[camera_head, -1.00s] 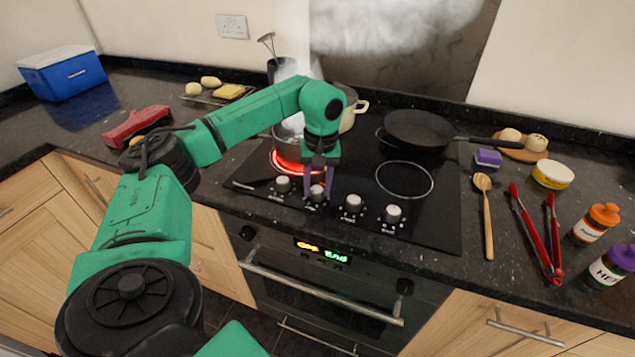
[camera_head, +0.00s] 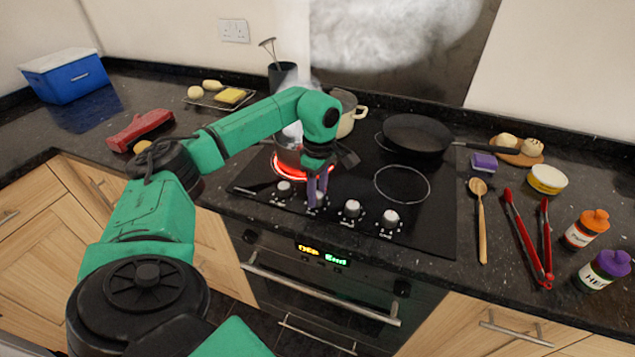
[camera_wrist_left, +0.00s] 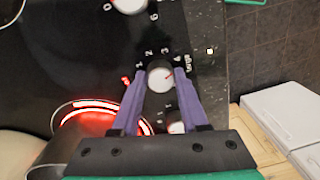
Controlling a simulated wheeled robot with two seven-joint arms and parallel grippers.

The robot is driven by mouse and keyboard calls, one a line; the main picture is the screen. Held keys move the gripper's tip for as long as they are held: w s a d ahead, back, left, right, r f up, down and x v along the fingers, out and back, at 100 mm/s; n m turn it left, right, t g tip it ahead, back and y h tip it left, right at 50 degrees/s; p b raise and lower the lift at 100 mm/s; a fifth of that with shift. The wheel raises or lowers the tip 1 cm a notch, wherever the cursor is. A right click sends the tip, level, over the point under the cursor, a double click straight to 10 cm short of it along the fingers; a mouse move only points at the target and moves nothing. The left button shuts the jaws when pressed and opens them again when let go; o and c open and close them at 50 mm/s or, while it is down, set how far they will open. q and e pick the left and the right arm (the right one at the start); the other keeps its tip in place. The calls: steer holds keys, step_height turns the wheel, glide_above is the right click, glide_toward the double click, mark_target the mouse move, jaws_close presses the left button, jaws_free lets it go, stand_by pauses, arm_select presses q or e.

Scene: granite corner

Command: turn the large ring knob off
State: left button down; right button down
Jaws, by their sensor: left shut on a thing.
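A row of several pale round knobs runs along the hob's front edge. The large ring knob (camera_wrist_left: 160,76), second from the left in the head view, sits between my left gripper's purple fingertips (camera_wrist_left: 161,74). The fingers are shut on its sides. In the head view my left gripper (camera_head: 318,190) points down and partly hides this knob. The front left ring (camera_head: 287,174) glows red beneath a steaming pot. My right gripper is not in view.
Neighbouring knobs (camera_head: 284,187) (camera_head: 352,208) stand close on both sides. A black frying pan (camera_head: 417,134) and a cream pot (camera_head: 350,118) stand at the back of the hob. A wooden spoon (camera_head: 481,220) and red tongs (camera_head: 524,240) lie to the right.

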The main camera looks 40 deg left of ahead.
arm_select(q)
steer(key=n, duration=0.4)
steer(key=shift+r+n+p, duration=0.15)
steer(key=shift+n+p, duration=0.15)
steer(key=n, duration=0.3)
steer(key=shift+a+n, duration=0.1)
steer(key=shift+n, duration=0.2)
steer(key=n, duration=0.4)
steer(key=shift+n+h+p, duration=0.3)
steer(key=shift+p, duration=0.1)
steer(key=n, duration=0.3)
steer(key=shift+n+t, duration=0.3)
steer(key=n, duration=0.4)
steer(key=shift+n+p, duration=0.3)
steer(key=shift+p, duration=0.05)
steer(key=n, duration=0.3)
steer(key=shift+n, duration=0.3)
steer(key=n, duration=0.3)
steer(key=shift+n+t, duration=0.3)
steer(key=shift+n+p, duration=0.3)
steer(key=shift+n, duration=1.4)
